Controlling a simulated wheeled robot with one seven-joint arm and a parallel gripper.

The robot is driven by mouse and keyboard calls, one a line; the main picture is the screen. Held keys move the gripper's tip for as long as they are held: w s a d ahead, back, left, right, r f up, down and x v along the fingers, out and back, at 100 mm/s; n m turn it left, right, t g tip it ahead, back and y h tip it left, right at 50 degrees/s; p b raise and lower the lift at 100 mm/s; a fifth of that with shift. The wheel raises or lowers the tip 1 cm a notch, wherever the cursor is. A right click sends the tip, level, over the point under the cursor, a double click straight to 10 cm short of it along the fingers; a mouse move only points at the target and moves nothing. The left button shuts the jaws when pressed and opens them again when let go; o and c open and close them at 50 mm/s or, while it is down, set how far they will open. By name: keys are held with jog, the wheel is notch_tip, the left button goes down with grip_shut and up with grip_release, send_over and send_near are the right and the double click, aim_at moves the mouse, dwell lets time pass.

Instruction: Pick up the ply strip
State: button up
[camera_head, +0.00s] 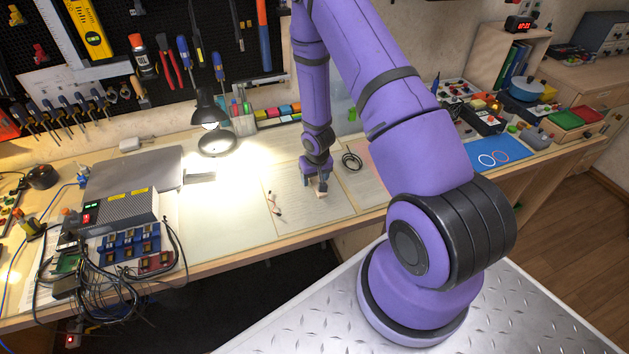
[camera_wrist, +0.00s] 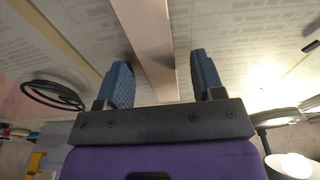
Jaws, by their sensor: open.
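The ply strip is a pale, flat wooden bar; in the wrist view (camera_wrist: 149,40) it runs from the top edge down between my two fingers. A small pale end of it shows below my gripper in the head view (camera_head: 321,191). My gripper (camera_head: 315,180) points down, low over the light mat on the bench. In the wrist view my gripper (camera_wrist: 163,82) is open, with blue pads on either side of the strip and a gap visible on each side. The rest of the strip is hidden by my gripper in the head view.
A coiled black cable (camera_head: 352,161) lies right of my gripper, and small parts (camera_head: 277,208) lie to its left. A lit desk lamp (camera_head: 209,112) stands behind left. A grey laptop-like slab (camera_head: 135,172) and wired electronics fill the left side. The bench middle is mostly clear.

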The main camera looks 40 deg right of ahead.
jog(key=c, duration=1)
jog(key=shift+r, duration=0.15)
